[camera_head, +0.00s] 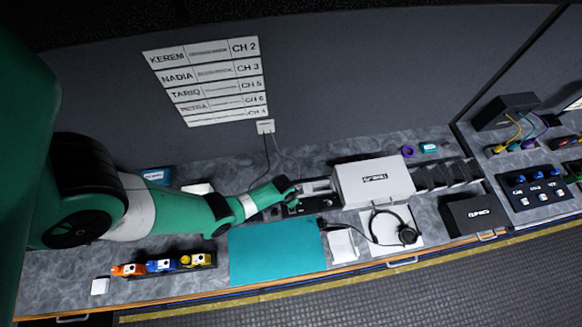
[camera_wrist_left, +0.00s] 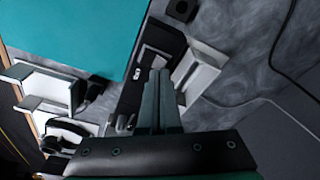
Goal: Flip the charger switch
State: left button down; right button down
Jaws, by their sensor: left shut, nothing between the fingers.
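A black device that looks like the charger (camera_head: 312,205) lies on the grey counter behind the teal mat. In the left wrist view it is a dark block (camera_wrist_left: 152,62) with a small white mark, possibly the switch (camera_wrist_left: 137,74), on its face. My left gripper (camera_head: 294,194) is over the device's left end in the head view. In the left wrist view its fingertips (camera_wrist_left: 159,72) are shut together and empty, just beside the white mark. Whether they touch the device I cannot tell. The switch's position is too small to read. My right gripper is not in view.
A white box (camera_head: 373,182) stands right of the device. A pale open holder (camera_wrist_left: 196,74) is close beside the fingers. The teal mat (camera_head: 272,252), a headset (camera_head: 406,234) and colored items (camera_head: 163,266) lie in front. Cables run from a wall socket (camera_head: 265,127).

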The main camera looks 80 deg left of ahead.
pick_arm(q)
jog(key=shift+f+b, duration=0.95)
jog(key=shift+f, duration=0.05)
dwell(0.6)
dwell(0.3)
